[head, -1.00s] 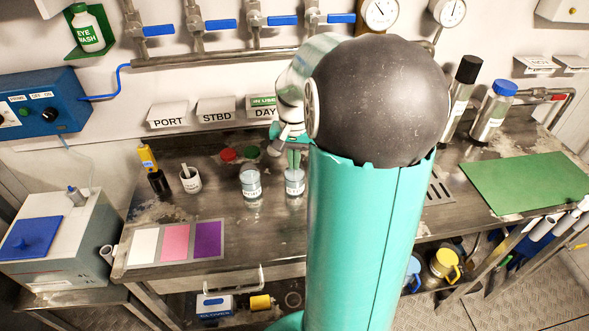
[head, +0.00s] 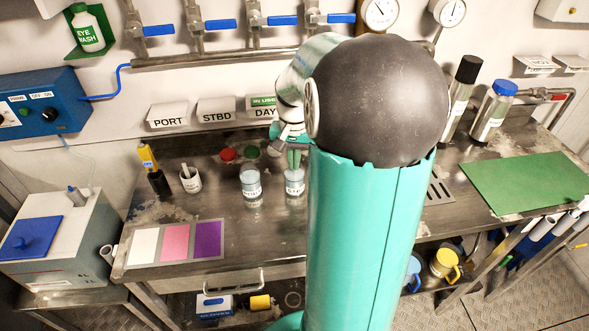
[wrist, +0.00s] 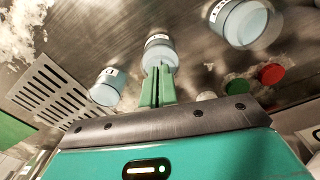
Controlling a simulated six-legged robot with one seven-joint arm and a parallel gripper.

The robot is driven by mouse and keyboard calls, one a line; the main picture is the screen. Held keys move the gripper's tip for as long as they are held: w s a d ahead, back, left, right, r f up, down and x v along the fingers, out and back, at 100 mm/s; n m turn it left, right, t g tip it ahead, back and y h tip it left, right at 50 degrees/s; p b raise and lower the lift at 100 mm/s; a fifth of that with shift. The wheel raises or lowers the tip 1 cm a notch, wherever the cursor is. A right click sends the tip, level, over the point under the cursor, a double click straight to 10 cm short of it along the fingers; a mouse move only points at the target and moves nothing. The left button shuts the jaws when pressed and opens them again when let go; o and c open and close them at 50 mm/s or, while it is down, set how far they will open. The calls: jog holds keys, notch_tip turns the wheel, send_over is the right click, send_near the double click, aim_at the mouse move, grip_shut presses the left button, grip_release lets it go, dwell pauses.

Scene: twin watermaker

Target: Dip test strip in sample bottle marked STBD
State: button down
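My gripper (head: 293,166) is low over the bottle beside my arm. In the wrist view its green fingers (wrist: 158,72) point at that bottle, close together with a narrow dark gap. I cannot make out a strip between them. That bottle (head: 294,186) is clear with a white label; it is the middle one in the wrist view (wrist: 158,50). Another bottle (head: 251,186) stands to its left and shows at the wrist view's upper right (wrist: 242,22). A third (wrist: 106,88) is hidden by my arm in the head view. I cannot read their labels reliably.
A white cup (head: 190,182) holds a pale stick. A yellow probe in a black holder (head: 159,182) stands beside it. Red (head: 228,154) and green (head: 249,151) caps lie behind the bottles. A colour card (head: 176,243) lies at front left. A STBD sign (head: 216,111) is on the wall.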

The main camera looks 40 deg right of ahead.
jog(key=shift+r, duration=5.4)
